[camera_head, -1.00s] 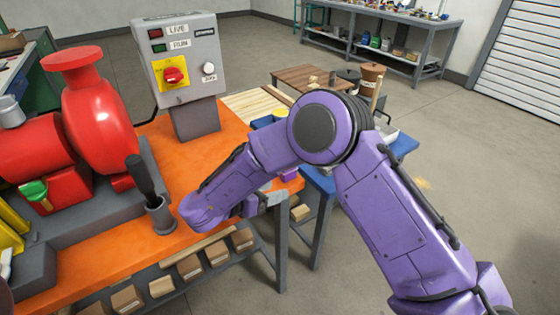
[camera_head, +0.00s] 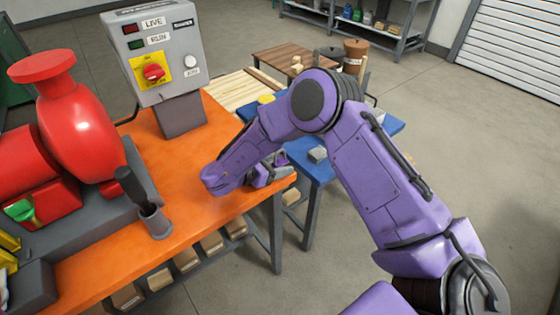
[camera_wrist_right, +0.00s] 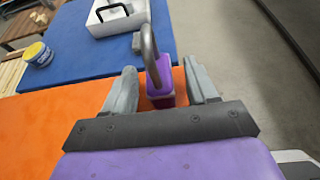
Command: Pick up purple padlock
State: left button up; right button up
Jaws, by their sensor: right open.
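The purple padlock (camera_wrist_right: 166,92) with its grey shackle stands on the orange tabletop in the right wrist view, near the table's edge. It sits between the two grey fingers of my right gripper (camera_wrist_right: 161,76), which are apart, with a visible gap on either side of the padlock. In the head view my right gripper (camera_head: 272,170) is low over the right end of the orange table (camera_head: 190,205), partly hidden by my arm. I cannot clearly make out the padlock there. My left gripper is not in view.
A grey control box (camera_head: 155,55) and a red pump (camera_head: 80,125) stand on the orange table. A dark-handled tool stands in a grey holder (camera_head: 154,222).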

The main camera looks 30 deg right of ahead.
jog(key=shift+a, duration=0.1)
jog(key=c, duration=0.9)
grip_shut()
jog(key=shift+r+b, duration=0.3)
notch_tip(320, 180, up, 3)
jog(key=shift+f+b, duration=0.2)
jog(key=shift+b, duration=0.6)
jog(key=s+a+r+b, duration=0.3)
jog(key=s+a+r, duration=0.6)
jog(key=s+r, duration=0.1)
jog(key=shift+s, duration=0.45)
